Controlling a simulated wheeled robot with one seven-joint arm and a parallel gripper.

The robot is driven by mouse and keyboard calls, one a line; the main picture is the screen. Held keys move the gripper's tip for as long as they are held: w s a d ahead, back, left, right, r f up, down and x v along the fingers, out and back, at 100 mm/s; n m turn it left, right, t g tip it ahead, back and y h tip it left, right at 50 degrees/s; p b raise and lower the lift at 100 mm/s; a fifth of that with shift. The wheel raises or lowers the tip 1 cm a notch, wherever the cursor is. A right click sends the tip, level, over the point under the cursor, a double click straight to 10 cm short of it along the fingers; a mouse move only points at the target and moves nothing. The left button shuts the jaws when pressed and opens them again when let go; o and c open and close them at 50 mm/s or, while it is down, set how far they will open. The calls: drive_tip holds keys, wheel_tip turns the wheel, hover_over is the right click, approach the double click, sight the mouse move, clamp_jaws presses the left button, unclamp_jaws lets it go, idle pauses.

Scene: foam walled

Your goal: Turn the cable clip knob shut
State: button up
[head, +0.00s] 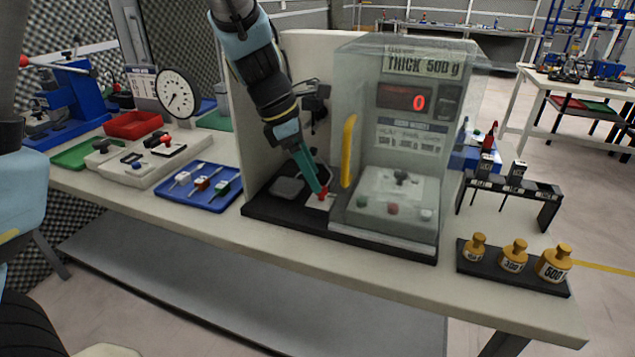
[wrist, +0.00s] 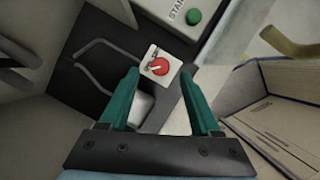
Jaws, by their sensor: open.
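The cable clip knob is small and red, on a white square plate. It shows in the wrist view (wrist: 161,67) between and just beyond my fingertips, with a pale mark on its face. In the head view the red knob (head: 323,192) is by my fingertips, on the black base left of the clear test box. My gripper (head: 315,186) comes down from above with teal fingers; in the wrist view (wrist: 160,78) they are apart, one on each side of the knob, holding nothing. I cannot tell whether they touch it. A grey cable runs left from the plate.
The clear box (head: 405,130) with its yellow handle (head: 348,150) stands close right of my gripper. A pale wall panel (head: 262,150) stands behind. A blue tray (head: 198,187) lies left; brass weights (head: 514,254) stand right. A green START button (wrist: 194,17) is beyond the knob.

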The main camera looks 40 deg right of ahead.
sight(321, 194)
drive_tip(key=shift+x, duration=1.6)
clamp_jaws()
